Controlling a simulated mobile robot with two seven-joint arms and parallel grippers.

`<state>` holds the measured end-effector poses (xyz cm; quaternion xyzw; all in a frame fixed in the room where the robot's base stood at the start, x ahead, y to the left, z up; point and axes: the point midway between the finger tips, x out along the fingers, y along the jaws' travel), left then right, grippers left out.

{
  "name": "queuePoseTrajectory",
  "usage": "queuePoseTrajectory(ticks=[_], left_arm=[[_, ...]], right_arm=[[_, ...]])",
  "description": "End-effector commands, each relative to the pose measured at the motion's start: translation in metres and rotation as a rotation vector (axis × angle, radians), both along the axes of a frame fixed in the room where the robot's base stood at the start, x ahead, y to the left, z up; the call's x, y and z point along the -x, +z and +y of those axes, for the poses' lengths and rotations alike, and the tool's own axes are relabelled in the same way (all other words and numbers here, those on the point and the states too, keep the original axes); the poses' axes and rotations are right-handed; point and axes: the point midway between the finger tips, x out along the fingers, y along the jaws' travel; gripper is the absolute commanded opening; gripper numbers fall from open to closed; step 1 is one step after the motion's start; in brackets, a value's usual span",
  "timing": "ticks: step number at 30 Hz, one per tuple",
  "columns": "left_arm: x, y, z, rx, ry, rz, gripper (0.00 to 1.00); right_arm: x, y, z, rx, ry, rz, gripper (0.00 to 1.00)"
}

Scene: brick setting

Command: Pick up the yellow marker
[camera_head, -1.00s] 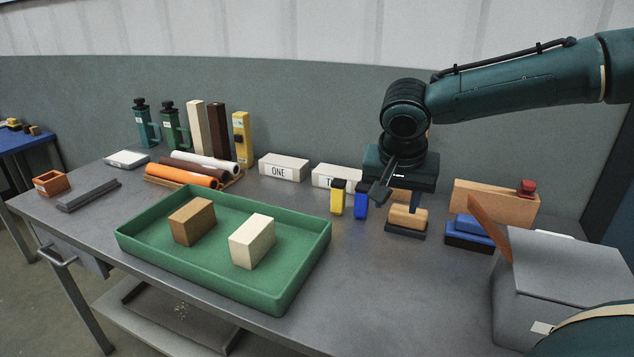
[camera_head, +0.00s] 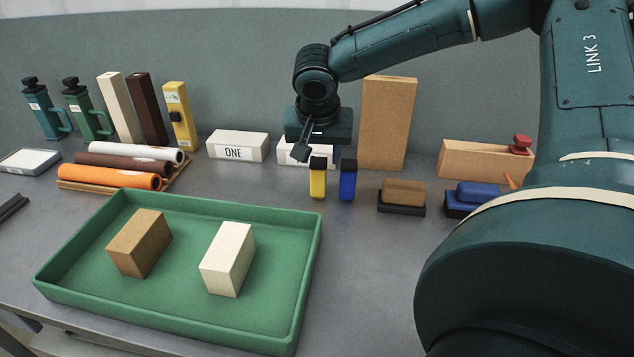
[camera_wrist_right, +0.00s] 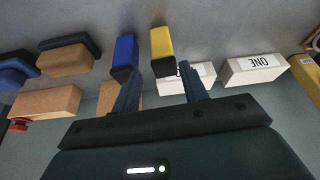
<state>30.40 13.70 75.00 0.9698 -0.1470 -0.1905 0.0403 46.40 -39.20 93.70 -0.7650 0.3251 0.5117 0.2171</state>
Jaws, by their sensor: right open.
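The yellow marker (camera_head: 317,183) stands upright with its black cap on top, on the grey table in the head view. The blue marker (camera_head: 347,185) stands close to its right. My right gripper (camera_head: 303,151) is open and empty, just above and slightly left of the yellow marker's cap in the head view. In the right wrist view the yellow marker (camera_wrist_right: 161,42) lies ahead of the open fingers (camera_wrist_right: 158,80), roughly in line with the gap between them. The blue marker (camera_wrist_right: 126,50) is ahead of the left finger there. My left gripper is out of view.
White blocks, one labelled ONE (camera_head: 234,147), and a tall cork block (camera_head: 387,122) stand behind the markers. A brown-topped eraser (camera_head: 403,192) is to the right. A green tray (camera_head: 200,318) with two blocks lies in front. Bare table separates tray and markers.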

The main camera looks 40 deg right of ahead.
Motion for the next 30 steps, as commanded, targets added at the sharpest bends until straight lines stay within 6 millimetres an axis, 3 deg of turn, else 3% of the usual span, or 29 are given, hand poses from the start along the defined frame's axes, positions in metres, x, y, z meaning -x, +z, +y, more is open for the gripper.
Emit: queuePoseTrajectory(ticks=[18,26,30], left_arm=[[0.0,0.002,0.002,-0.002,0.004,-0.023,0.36],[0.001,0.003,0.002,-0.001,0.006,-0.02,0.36],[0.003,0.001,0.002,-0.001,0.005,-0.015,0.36]], right_arm=[[-0.023,-0.062,-0.019,0.0,0.001,0.0,0.44],[-0.024,-0.065,-0.02,0.0,0.001,-0.001,0.44],[-0.024,-0.065,-0.019,0.0,0.001,-0.001,0.34]])
